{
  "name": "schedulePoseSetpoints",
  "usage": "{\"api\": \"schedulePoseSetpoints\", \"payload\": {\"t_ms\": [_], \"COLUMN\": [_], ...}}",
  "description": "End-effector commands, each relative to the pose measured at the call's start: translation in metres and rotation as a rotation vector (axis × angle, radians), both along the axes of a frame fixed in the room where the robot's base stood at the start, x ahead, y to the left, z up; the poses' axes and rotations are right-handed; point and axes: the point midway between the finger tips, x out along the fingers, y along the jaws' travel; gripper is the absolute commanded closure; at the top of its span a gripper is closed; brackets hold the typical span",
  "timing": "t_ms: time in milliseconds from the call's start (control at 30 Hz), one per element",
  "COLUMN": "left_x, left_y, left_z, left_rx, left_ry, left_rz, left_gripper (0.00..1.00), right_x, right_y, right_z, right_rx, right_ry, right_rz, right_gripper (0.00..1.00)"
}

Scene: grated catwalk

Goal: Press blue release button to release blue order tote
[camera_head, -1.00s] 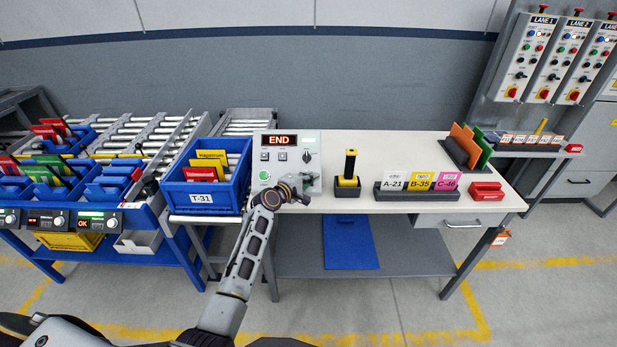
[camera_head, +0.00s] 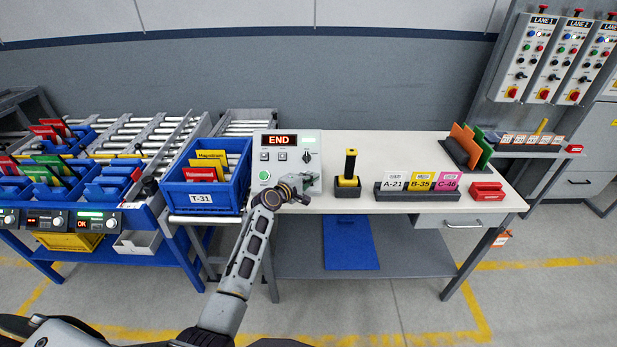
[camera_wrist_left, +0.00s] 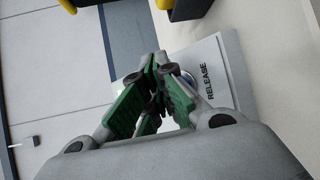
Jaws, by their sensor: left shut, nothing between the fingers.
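A blue tote (camera_head: 205,187) labelled T-31, holding red and yellow items, stands left of the control panel (camera_head: 310,144). The panel has a display reading END. My left gripper (camera_head: 303,186) is at the panel's lower right part. In the left wrist view the fingers (camera_wrist_left: 156,88) are shut and empty, over a pale plate (camera_wrist_left: 222,75) marked RELEASE. A round button (camera_wrist_left: 190,78) shows only at its edge behind the fingers. Its colour is hard to tell, and I cannot tell whether the fingertips touch it. My right gripper is out of view.
Roller conveyors (camera_head: 150,135) with several blue totes are on the left. On the white table (camera_head: 400,150), a black and yellow tool (camera_head: 349,170) and a card holder (camera_head: 418,192) stand to the right of the panel. Free floor lies in front.

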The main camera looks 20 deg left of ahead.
Motion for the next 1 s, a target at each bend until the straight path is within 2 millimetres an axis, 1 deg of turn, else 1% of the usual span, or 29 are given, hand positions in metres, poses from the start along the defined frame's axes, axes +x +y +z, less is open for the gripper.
{"api": "schedulePoseSetpoints", "payload": {"t_ms": [1000], "left_x": [0.0050], "left_y": [0.0017], "left_z": [-0.0058], "left_rx": [0.000], "left_ry": [0.000], "left_rz": [0.000], "left_gripper": [1.00], "right_x": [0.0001], "right_y": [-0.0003], "right_z": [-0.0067], "right_rx": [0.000], "right_ry": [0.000], "right_rz": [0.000], "right_gripper": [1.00]}}
